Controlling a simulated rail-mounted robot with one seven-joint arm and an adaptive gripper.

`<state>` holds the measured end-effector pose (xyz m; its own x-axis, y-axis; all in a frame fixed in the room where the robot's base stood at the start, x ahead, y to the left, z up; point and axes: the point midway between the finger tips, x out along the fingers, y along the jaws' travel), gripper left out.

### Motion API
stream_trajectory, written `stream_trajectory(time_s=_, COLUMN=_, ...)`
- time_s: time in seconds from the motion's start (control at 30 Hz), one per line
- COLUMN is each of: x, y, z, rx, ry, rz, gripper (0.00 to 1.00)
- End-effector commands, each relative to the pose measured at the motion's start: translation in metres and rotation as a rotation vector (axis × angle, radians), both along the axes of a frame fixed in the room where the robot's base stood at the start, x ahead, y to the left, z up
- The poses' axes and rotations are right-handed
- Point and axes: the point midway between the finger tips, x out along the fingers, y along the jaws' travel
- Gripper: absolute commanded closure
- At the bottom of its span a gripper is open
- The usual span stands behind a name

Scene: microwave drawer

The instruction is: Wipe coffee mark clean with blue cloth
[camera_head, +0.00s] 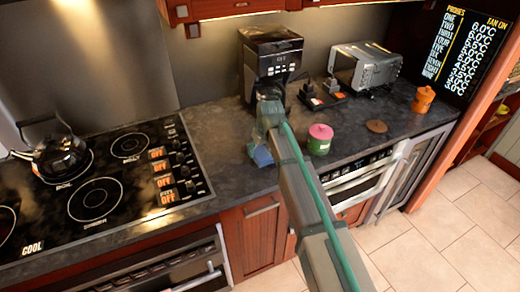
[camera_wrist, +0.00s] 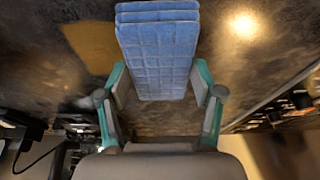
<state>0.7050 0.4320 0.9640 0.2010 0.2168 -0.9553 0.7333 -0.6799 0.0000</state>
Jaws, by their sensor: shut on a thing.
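The blue cloth (camera_wrist: 158,50) is a folded, quilted pad held between the two fingers of my gripper (camera_wrist: 160,95). In the head view, the cloth (camera_head: 262,156) shows at the end of my arm, low over the dark countertop, and my gripper (camera_head: 257,147) is partly hidden by my own arm. I cannot tell if the cloth touches the counter. A brown-tan patch, apparently the coffee mark (camera_wrist: 92,45), lies on the counter just left of the cloth in the wrist view. In the head view my arm seems to hide this patch.
A coffee machine (camera_head: 270,60) stands behind my gripper. The cooktop (camera_head: 110,172) with a kettle (camera_head: 60,152) is to the left. A pink-lidded green jar (camera_head: 320,140), a brown disc (camera_head: 376,126), an orange jar (camera_head: 423,100) and a toaster oven (camera_head: 365,66) are to the right.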

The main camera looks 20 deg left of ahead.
Motion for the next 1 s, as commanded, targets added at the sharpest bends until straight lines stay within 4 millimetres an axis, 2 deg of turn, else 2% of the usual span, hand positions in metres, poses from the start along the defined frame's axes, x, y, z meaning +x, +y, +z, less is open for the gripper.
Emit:
stream_trajectory(time_s=0.47, x=0.001, y=-0.001, z=-0.004, rx=0.000, ry=0.000, rz=0.000, gripper=0.78)
stream_trajectory(time_s=1.0, x=0.017, y=-0.017, z=-0.003, rx=0.000, ry=0.000, rz=-0.001, gripper=0.78)
